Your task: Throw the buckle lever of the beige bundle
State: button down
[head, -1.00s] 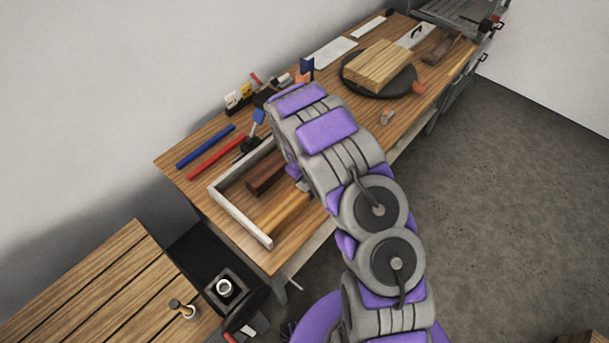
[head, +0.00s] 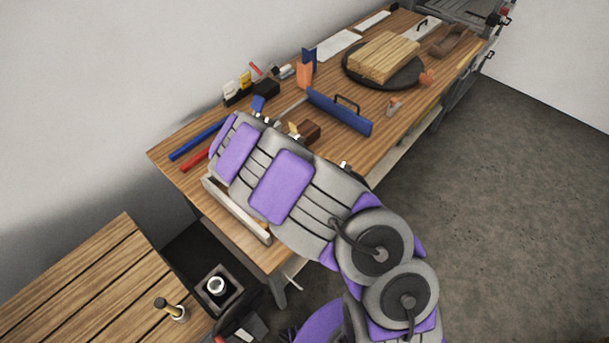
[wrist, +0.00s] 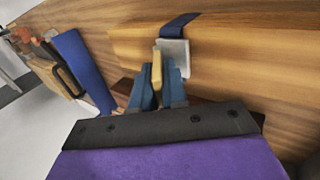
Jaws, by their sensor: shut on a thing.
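A stack of beige boards (head: 388,57), which looks like the beige bundle, lies on a dark round plate (head: 362,80) toward the back right of the workbench. I cannot make out a buckle lever on it. In the wrist view my gripper (wrist: 157,78) has its blue fingers closed on a thin tan piece (wrist: 156,70). The gripper is over the bench, well to the left of the board stack in the head view. My arm hides most of it there. A grey plate with a blue strap or handle (wrist: 179,24) lies just beyond the fingertips.
A blue panel with a black handle (head: 345,114) stands between my arm and the board stack. A pale frame (head: 236,212) lies at the bench's near left. Floor (head: 510,190) to the right is clear.

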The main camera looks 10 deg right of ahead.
jog(key=shift+s+a+f+t+h+b, duration=0.1)
jog(key=shift+a+f+t+h+b, duration=0.3)
jog(key=shift+b, duration=1)
jog(key=shift+d+r, duration=0.15)
jog(key=shift+r, duration=0.05)
jog(key=c, duration=1.2)
grip_release()
jog(key=shift+c, duration=0.2)
jog(key=shift+s, duration=0.1)
jog(key=p+v, duration=0.3)
jog(key=v, duration=1.4)
jog(key=shift+a, duration=0.4)
jog(key=shift+o, duration=0.4)
jog(key=shift+s+f, duration=0.1)
jog(key=shift+f, duration=0.05)
